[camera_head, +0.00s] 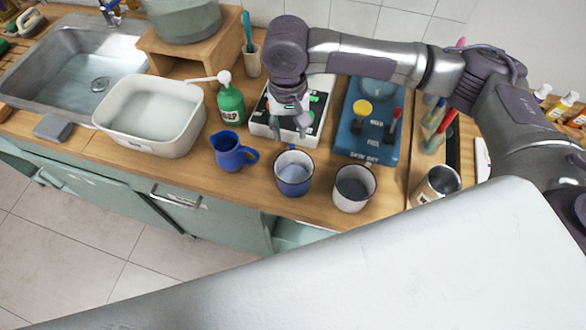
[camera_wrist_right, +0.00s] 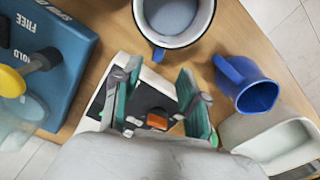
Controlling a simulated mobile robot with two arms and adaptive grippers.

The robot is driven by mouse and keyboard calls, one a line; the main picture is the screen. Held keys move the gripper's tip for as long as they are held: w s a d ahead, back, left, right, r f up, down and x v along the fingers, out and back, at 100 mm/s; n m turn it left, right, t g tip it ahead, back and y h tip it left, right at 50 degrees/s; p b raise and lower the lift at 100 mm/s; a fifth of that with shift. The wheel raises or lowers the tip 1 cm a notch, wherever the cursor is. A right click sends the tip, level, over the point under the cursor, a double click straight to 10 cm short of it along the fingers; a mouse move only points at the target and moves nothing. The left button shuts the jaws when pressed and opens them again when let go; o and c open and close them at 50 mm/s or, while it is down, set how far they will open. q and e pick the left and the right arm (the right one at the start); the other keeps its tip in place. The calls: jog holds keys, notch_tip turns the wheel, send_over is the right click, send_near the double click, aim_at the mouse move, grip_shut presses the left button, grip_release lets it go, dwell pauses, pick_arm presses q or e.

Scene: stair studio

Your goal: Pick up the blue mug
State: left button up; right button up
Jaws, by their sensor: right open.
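The blue mug (camera_head: 294,184) stands upright on the wooden counter near its front edge, with a pale rim and light inside. In the right wrist view the mug (camera_wrist_right: 172,14) is at the top, cut off by the frame, with its blue handle toward my fingers. My right gripper (camera_head: 294,126) points down just behind the mug, over a black and white device. In the wrist view the right gripper (camera_wrist_right: 158,74) has its green-padded fingers spread apart with nothing between them. The mug is beyond the fingertips, apart from them. My left gripper is not seen.
A blue pitcher (camera_head: 229,154) stands left of the mug and a white mug (camera_head: 353,191) right. A metal cup (camera_head: 436,185) is farther right. Behind are the black and white device (camera_head: 266,122), a blue box (camera_head: 370,143) and a green soap bottle (camera_head: 230,103). A white basin (camera_head: 140,140) is left.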

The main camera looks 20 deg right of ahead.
aim_at(292, 146)
notch_tip(292, 146, down, 3)
jog(key=shift+r, duration=0.2)
jog(key=shift+w+f, duration=0.15)
jog(key=shift+f, duration=0.2)
jog(key=f, duration=0.1)
jog(key=f+p, duration=0.1)
jog(key=shift+s+d+f+p, duration=0.2)
jog(key=shift+s+f+p, duration=0.1)
jog(key=shift+s, duration=0.1)
notch_tip(292, 146, down, 2)
jog(key=shift+f, duration=0.3)
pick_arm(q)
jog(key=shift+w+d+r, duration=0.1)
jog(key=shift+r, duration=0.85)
pick_arm(e)
grip_shut()
